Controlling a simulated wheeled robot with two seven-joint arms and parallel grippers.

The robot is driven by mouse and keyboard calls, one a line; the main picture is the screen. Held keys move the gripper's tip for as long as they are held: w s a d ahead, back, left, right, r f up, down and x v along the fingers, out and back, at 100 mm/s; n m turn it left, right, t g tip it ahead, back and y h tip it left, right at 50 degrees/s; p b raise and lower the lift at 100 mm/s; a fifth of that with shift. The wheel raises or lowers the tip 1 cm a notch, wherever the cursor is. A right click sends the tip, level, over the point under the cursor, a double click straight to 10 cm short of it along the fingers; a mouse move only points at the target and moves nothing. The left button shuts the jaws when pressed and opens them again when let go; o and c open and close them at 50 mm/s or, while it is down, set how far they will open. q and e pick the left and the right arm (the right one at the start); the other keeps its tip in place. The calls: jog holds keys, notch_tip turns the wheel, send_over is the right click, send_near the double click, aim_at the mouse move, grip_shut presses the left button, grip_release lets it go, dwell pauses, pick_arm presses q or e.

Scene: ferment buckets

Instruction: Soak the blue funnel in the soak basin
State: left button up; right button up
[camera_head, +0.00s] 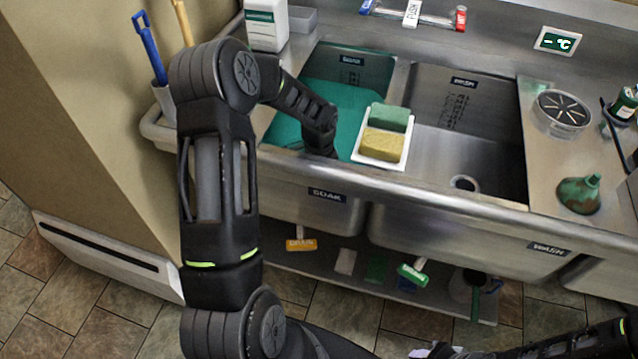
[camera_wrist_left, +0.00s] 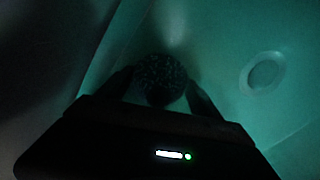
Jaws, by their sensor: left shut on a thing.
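The soak basin (camera_head: 343,73), labelled SOAK, is the left sink and holds teal liquid. My left arm reaches down into it, and its gripper is hidden in the head view. In the dim left wrist view, my left gripper (camera_wrist_left: 160,88) is shut on a dark, round, speckled thing (camera_wrist_left: 160,70). Its colour and full shape cannot be told, so I cannot confirm that it is the blue funnel. The basin's pale round drain (camera_wrist_left: 265,73) lies to its right. My right gripper (camera_head: 436,350) is barely in view at the bottom edge, its jaws unclear.
A white tray (camera_head: 362,157) with a green sponge (camera_head: 389,117) and a yellow sponge (camera_head: 383,144) sits at the basin's right edge. The wash sink (camera_head: 470,150) beside it looks empty. A worn green funnel (camera_head: 579,194) stands on the right counter. A white container (camera_head: 266,25) stands behind my arm.

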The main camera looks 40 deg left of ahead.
pick_arm(q)
jog(key=shift+f+b, duration=0.35)
jog(key=shift+f, duration=0.1)
dwell(0.5)
jog(key=o, duration=2)
jog(key=shift+r+p, duration=0.7)
jog(key=shift+r, duration=0.3)
jog(key=shift+r, duration=0.15)
jog(key=shift+r+p, duration=0.65)
jog(key=shift+r, duration=0.2)
jog(key=shift+r, duration=0.1)
jog(key=shift+r+p, duration=0.65)
jog(key=shift+r, duration=0.25)
